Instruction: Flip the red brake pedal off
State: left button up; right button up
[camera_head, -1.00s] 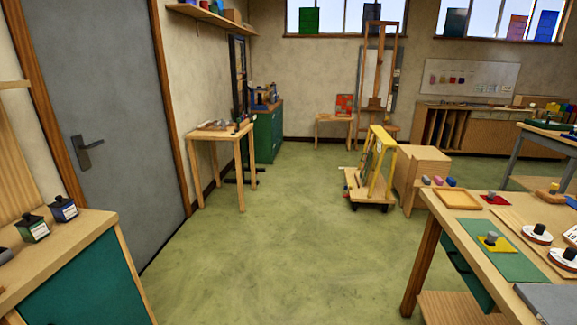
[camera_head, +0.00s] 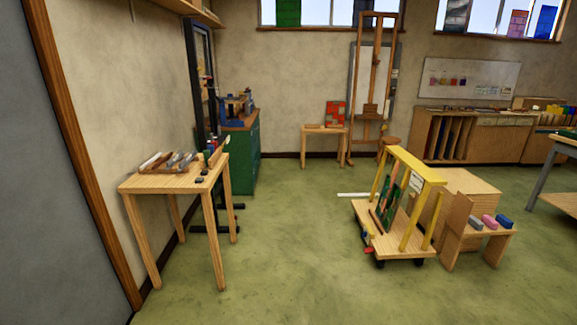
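A low wheeled cart (camera_head: 405,243) with a wooden deck and a yellow frame stands on the floor right of centre. A small red piece (camera_head: 369,250), which looks like the brake pedal, sticks out at the deck's near left corner. It is too small to tell its tilt. Green and dark panels (camera_head: 392,190) lean inside the yellow frame. Neither of my grippers is in view.
A wooden table (camera_head: 178,183) with tools stands at left, near the grey door (camera_head: 35,180). A low bench (camera_head: 478,232) with coloured blocks stands right of the cart. The green floor (camera_head: 290,265) between table and cart is clear.

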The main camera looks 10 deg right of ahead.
aim_at(368, 250)
jog(key=i+j+z, duration=1)
jog(key=j, duration=0.15)
jog(key=i+j+z, duration=0.35)
jog(key=j+z, duration=0.15)
jog(key=j, duration=0.25)
jog(key=i+j+z, duration=0.1)
jog(key=j+z, duration=0.15)
jog(key=j, duration=0.2)
jog(key=i+u, duration=0.1)
jog(key=i, duration=1.2)
jog(key=i+u, duration=0.15)
jog(key=i, duration=1.15)
jog(key=l, duration=0.1)
